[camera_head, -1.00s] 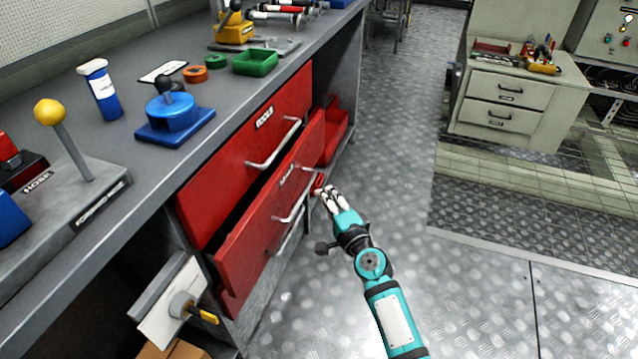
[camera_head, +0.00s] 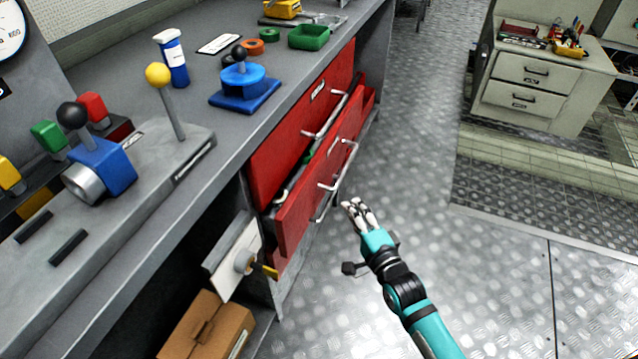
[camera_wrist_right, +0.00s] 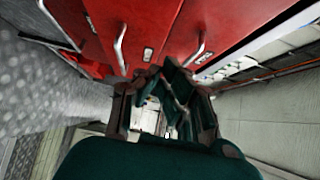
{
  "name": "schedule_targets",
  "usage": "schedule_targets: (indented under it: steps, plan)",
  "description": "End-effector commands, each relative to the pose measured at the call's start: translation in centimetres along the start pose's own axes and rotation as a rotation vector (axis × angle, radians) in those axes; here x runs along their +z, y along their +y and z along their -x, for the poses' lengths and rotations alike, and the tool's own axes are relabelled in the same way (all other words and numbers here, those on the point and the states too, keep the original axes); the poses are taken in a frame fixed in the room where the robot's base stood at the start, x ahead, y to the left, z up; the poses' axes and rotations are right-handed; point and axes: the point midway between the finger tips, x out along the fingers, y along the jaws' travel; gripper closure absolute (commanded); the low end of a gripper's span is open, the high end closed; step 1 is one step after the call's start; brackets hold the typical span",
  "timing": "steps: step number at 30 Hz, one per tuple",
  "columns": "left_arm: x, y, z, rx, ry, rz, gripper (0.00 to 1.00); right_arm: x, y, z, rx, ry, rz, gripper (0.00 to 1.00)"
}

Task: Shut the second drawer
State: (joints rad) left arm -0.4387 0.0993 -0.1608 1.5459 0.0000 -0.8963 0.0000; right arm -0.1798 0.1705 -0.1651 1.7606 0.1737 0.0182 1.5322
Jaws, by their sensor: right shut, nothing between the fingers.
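The second drawer (camera_head: 312,185) is red and stands pulled out of the workbench, below the top drawer (camera_head: 290,135), which looks shut. Objects show inside the gap behind its front. It has metal bar handles (camera_head: 345,160). My right gripper (camera_head: 357,206) is shut and empty, in front and to the right of the drawer front, over the floor; it looks apart from the drawer. In the right wrist view, red drawer fronts (camera_wrist_right: 150,30) with metal handles fill the top, beyond the dark fingers (camera_wrist_right: 165,100). My left gripper is not in view.
The grey workbench (camera_head: 150,240) carries a blue device (camera_head: 240,85), a green tray (camera_head: 309,37) and levers. A cardboard box (camera_head: 205,330) sits below it at the left. The metal floor (camera_head: 420,200) to the right is clear up to a beige cabinet (camera_head: 530,85).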

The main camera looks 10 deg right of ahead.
Motion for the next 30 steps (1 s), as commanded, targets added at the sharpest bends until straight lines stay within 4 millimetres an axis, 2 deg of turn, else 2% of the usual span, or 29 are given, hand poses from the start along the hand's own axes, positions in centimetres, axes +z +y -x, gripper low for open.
schedule_targets:
  steps: [6, 11, 12, 19, 30]
  plan:
    - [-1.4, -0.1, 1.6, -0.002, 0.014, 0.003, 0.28, 0.0, 0.1, -4.9, -0.003, 0.000, 0.000, 1.00]
    - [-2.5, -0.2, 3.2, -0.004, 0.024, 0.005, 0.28, 0.0, 0.1, -8.1, -0.002, 0.000, 0.000, 1.00]
    - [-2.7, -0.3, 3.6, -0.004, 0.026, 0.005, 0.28, 0.6, 0.1, -8.6, -0.001, -0.001, -0.004, 1.00]
    - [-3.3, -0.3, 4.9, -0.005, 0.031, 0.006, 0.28, 2.5, 0.1, -10.4, 0.001, 0.000, -0.002, 1.00]
    - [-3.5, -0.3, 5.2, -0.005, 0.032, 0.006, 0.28, 2.9, 0.0, -10.7, 0.001, 0.000, 0.000, 1.00]
